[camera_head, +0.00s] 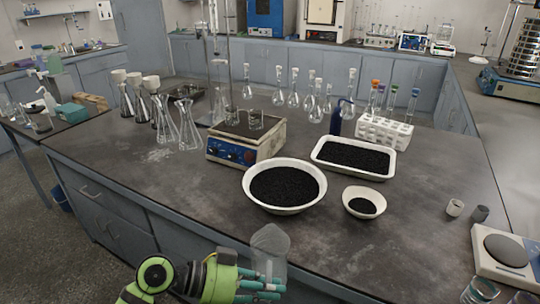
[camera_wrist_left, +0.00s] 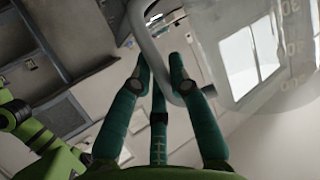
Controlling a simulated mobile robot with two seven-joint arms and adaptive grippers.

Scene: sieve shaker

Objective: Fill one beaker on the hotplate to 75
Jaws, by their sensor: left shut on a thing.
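The hotplate (camera_head: 240,151), white with a blue front panel, stands on the middle table. Two small clear beakers, a left one (camera_head: 232,115) and a right one (camera_head: 256,121), sit on its top; no fill can be made out. My left gripper (camera_head: 264,285), green with teal fingers, is at the table's front edge. It is shut on the handle of a clear jug (camera_head: 270,242), well in front of the hotplate. In the left wrist view the fingers (camera_wrist_left: 161,72) close around the handle, and the jug (camera_wrist_left: 255,60) shows faint scale marks. My right gripper is out of view.
A white bowl (camera_head: 248,191) of black grains stands between jug and hotplate. A tray (camera_head: 317,158) and a smaller bowl (camera_head: 346,201) of black grains lie to its right. Tall flasks (camera_head: 187,130) stand left of the hotplate. The table's front left is clear.

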